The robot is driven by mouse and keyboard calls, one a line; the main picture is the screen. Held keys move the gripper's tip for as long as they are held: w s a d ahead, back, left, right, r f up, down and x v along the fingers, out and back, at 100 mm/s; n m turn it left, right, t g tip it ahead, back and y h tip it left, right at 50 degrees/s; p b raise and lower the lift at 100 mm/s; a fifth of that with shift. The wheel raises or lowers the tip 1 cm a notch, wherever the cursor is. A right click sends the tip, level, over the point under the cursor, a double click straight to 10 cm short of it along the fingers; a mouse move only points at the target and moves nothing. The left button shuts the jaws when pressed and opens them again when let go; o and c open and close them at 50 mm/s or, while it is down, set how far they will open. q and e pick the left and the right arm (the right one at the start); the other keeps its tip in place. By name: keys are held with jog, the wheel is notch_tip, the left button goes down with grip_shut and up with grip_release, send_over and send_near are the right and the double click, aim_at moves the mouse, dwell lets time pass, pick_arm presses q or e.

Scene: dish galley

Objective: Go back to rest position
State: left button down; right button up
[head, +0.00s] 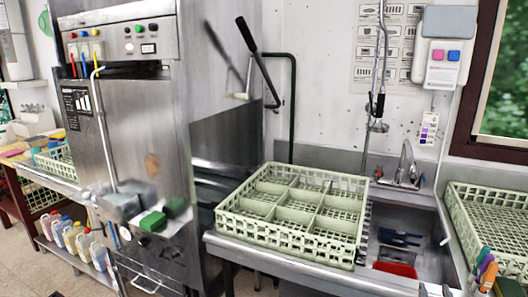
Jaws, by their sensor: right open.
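My right gripper (444,290) barely shows at the bottom edge, right of centre, below the sink. Only a small part of it is in the picture; it is open, and nothing shows between its fingers. My left gripper is not in view. A pale green dish rack (292,247) with several empty compartments sits on the steel counter, left of my right gripper and apart from it.
A steel dishwasher (135,130) stands at left, with a green sponge (153,221) at its front. Right of the rack is a sink (420,256) holding dark utensils and a red item. Another green rack (490,215) and colourful handles (487,268) are at right.

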jog(key=s+a+f+n+g+y, duration=0.25)
jog(key=a+f+g+y, duration=0.4)
jog(key=a+f, duration=1.45)
jog(key=s+a+f+g+y, duration=0.1)
jog(key=s+a+f+g, duration=0.2)
jog(key=s, duration=0.3)
jog(key=s+a+f+m+g+y, duration=0.1)
jog(key=s+a+f+g+y, duration=0.1)
jog(key=s+f, duration=0.3)
jog(key=s+a+f+g+y, duration=0.2)
jog(key=s+a+f+g, duration=0.1)
jog(key=s, duration=0.4)
jog(key=shift+s+a+f+g, duration=0.2)
jog(key=shift+a+f+g, duration=0.2)
jog(key=shift+f, duration=0.2)
jog(key=shift+y, duration=0.25)
